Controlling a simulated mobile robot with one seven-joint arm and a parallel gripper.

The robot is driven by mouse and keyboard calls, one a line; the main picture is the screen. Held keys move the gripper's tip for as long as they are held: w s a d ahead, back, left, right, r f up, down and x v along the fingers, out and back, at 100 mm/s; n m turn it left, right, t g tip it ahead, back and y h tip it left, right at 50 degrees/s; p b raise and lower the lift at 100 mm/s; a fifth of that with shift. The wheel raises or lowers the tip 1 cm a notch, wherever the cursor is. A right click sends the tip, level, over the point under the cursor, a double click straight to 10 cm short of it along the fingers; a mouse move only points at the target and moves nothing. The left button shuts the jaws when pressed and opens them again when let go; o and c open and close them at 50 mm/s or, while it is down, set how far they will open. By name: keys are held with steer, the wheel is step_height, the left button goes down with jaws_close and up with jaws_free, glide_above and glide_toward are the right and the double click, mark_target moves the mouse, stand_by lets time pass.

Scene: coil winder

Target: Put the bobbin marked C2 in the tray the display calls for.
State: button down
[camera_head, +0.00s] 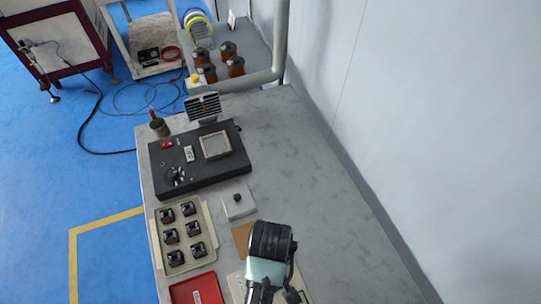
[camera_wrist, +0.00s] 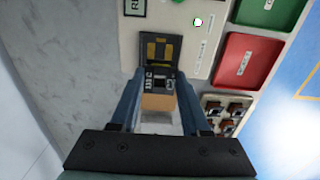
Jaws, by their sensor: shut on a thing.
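My gripper (camera_head: 272,294) is at the bottom of the head view, over the pale fixture plate (camera_head: 236,286). In the wrist view my gripper (camera_wrist: 159,80) is shut on a small dark bobbin (camera_wrist: 160,82) with a square hole and pale marks too small to read surely. The bobbin is at a black square seat (camera_wrist: 160,50) with yellow parts; I cannot tell whether they touch. A red tray (camera_wrist: 247,58) and a green tray (camera_wrist: 268,12) lie beside the plate.
Several black bobbins stand in a beige carrier (camera_head: 158,240). A brown pad (camera_head: 243,234), a white box with a black knob (camera_head: 237,207) and a black instrument (camera_head: 205,178) stand farther back. The bench's right side (camera_head: 335,215) is clear up to the wall.

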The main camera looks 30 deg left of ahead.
steer(key=shift+r, duration=0.9)
